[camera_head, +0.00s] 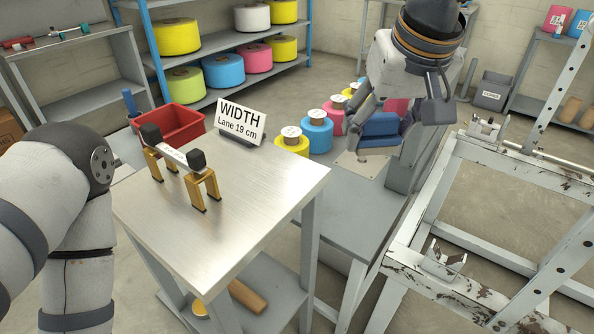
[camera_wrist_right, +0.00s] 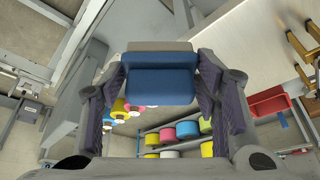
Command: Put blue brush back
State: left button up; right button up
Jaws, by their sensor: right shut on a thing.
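The blue brush (camera_head: 381,126) is a blue block. In the wrist view the brush (camera_wrist_right: 160,85) has a blue face with a grey-beige strip along its top edge. My right gripper (camera_head: 372,112) is shut on it, with one finger at each side in the wrist view. In the head view the brush shows over a beige plate (camera_head: 352,166) on the grey bench (camera_head: 330,205); I cannot tell whether it touches. My left arm comes in from the left, but its gripper is out of the frame.
A worn white frame (camera_head: 440,170) stands to the right.

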jog(key=w+a+f, duration=0.3)
jog(key=w+a+f+b, duration=0.1)
jog(key=w+a+f, duration=0.2)
jog(key=a, duration=0.1)
jog(key=w+a+f+b, duration=0.1)
jog(key=w+a+f, duration=0.2)
jog(key=a, duration=0.1)
jog(key=shift+w+a, duration=0.1)
jog(key=shift+w, duration=0.1)
notch_tip(320, 180, down, 2)
jog(key=shift+f, duration=0.45)
jog(key=o, duration=1.1)
pick_arm(q)
jog(key=s+f+g, duration=0.1)
jog(key=s+f, duration=0.1)
jog(key=shift+s+f, duration=0.25)
jog(key=shift+s, duration=0.15)
jog(key=shift+w+r+p, duration=0.5)
jog(key=shift+w+r, duration=0.1)
jog(key=shift+w, duration=0.05)
pick_arm(e)
jog(key=v, duration=1.2)
